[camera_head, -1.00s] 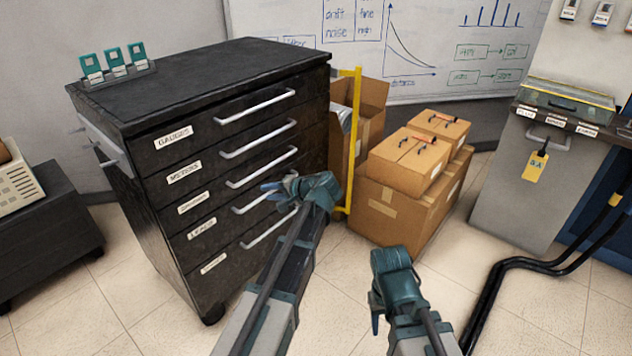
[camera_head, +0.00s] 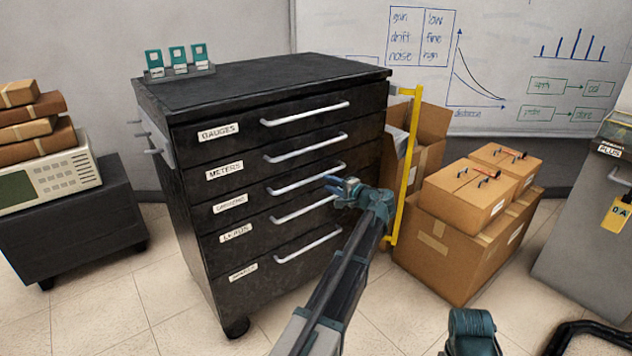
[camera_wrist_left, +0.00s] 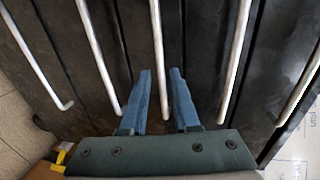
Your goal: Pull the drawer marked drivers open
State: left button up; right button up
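The black drawer cabinet (camera_head: 262,100) has five shut drawers with bar handles. Labels read GAUGES, METERS and LEADS on the first, second and fourth drawers. The third label (camera_head: 232,203) is too blurred to read surely but may be DRIVERS; the bottom label (camera_head: 243,272) is also unclear. My left gripper (camera_head: 334,184) is at the right end of the third drawer's handle (camera_head: 300,182). In the left wrist view its fingers (camera_wrist_left: 160,72) are apart, with the middle handle (camera_wrist_left: 157,40) between them. My right gripper (camera_head: 472,330) is low in the head view, its fingers hidden.
A yellow upright bar (camera_head: 405,165) stands at the cabinet's right edge. Cardboard boxes (camera_head: 450,255) stand further right. A low dark cabinet (camera_head: 75,225) bears an instrument (camera_head: 50,180) at left. Tiled floor (camera_head: 180,310) in front is clear.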

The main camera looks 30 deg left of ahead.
aim_at(316, 178)
pick_arm(q)
jog(key=b+x, duration=0.1)
jog(key=x, duration=0.7)
jog(key=shift+a, duration=0.1)
jog(key=shift+c, duration=0.2)
grip_shut()
dwell(1.1)
